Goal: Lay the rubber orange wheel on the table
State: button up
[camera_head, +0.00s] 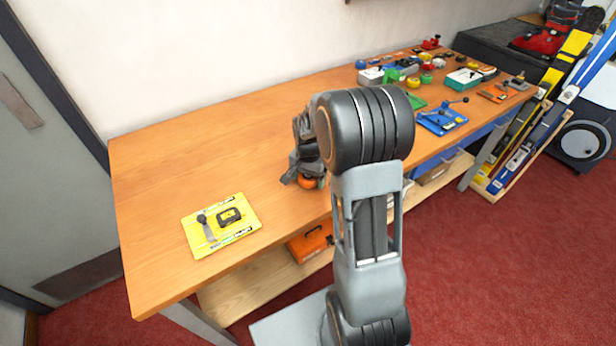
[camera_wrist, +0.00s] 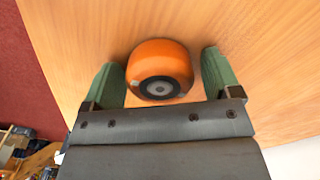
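The orange wheel (camera_wrist: 160,66), with a dark hub and a pale centre, is between the two green fingers of my gripper (camera_wrist: 160,57) in the wrist view. A strip of wood shows between the wheel and the right finger; the left finger is very close to it or touching. The fingers stand apart, and the wheel appears to rest on the wooden table (camera_wrist: 262,80). In the head view the wheel (camera_head: 308,182) shows low beside my gripper, at the table's front part, partly hidden by my gripper and arm.
A yellow mat (camera_head: 246,212) with a black item and a lever tool lies left on the table (camera_head: 190,150). Several small tools and boxes crowd the far right end, with a blue tray (camera_head: 442,122) nearer. Bare wood lies between the yellow mat and my gripper.

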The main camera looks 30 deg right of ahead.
jog(key=shift+o, duration=0.3)
notch_tip(320, 180, up, 12)
jog(key=s+a+n+t, duration=0.1)
jog(key=s+a+n, duration=0.4)
jog(key=s, duration=0.3)
jog(key=s+a+r+n+t, duration=0.1)
jog(key=s+a+n+t, duration=0.1)
jog(key=s+a+n, duration=0.3)
jog(key=s+p, duration=0.1)
jog(key=s, duration=0.2)
jog(key=shift+s, duration=0.15)
jog(key=shift+d+r, duration=0.1)
jog(key=shift+r, duration=0.05)
dwell(0.6)
jog(key=shift+r+t+p, duration=0.3)
jog(key=shift+r+p, duration=0.55)
jog(key=shift+r, duration=0.15)
